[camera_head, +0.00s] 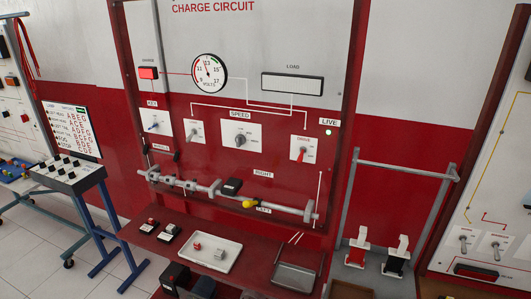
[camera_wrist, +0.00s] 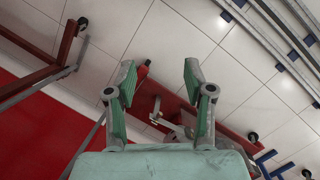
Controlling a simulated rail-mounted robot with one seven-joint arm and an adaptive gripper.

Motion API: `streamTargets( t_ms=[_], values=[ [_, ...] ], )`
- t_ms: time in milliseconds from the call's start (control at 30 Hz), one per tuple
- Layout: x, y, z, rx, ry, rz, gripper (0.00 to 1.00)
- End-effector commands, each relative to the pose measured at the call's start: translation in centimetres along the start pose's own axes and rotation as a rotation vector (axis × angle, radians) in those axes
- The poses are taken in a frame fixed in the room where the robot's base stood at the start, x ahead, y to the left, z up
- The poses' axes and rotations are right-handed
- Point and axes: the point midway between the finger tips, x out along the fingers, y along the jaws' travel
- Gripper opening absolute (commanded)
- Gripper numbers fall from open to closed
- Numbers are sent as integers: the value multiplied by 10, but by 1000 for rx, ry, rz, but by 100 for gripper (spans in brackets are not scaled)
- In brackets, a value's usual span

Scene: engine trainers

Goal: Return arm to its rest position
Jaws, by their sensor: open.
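My gripper (camera_wrist: 160,80) shows in the wrist view with its two green padded fingers spread well apart. It is open, with nothing between the fingers. White floor tiles (camera_wrist: 150,35) and a red frame lie beyond the fingertips, apart from them. The gripper and arm do not show in the head view, so their place relative to the panel cannot be told from there.
A charge circuit panel (camera_head: 215,125) stands over a red bench (camera_head: 150,238) with a white tray (camera_head: 235,260) and a grey tray (camera_head: 295,278). A blue-legged stand (camera_head: 87,215) is at left. A metal frame (camera_head: 405,168) stands at right. Open floor lies at left.

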Motion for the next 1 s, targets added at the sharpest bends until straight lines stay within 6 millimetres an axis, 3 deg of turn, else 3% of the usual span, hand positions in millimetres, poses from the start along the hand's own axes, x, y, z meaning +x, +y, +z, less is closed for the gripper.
streamTargets(
  t_ms=[33,200,400,500,600,1000],
  values=[
    [23,3,20,20,-45,-24,53],
    [79,7,78,96,-172,-99,53],
    [125,8,136,171,-289,-150,53],
    [139,9,153,196,-325,-164,53],
    [147,10,162,215,-344,-175,53],
    [147,11,161,223,-343,-177,53]
  ],
)
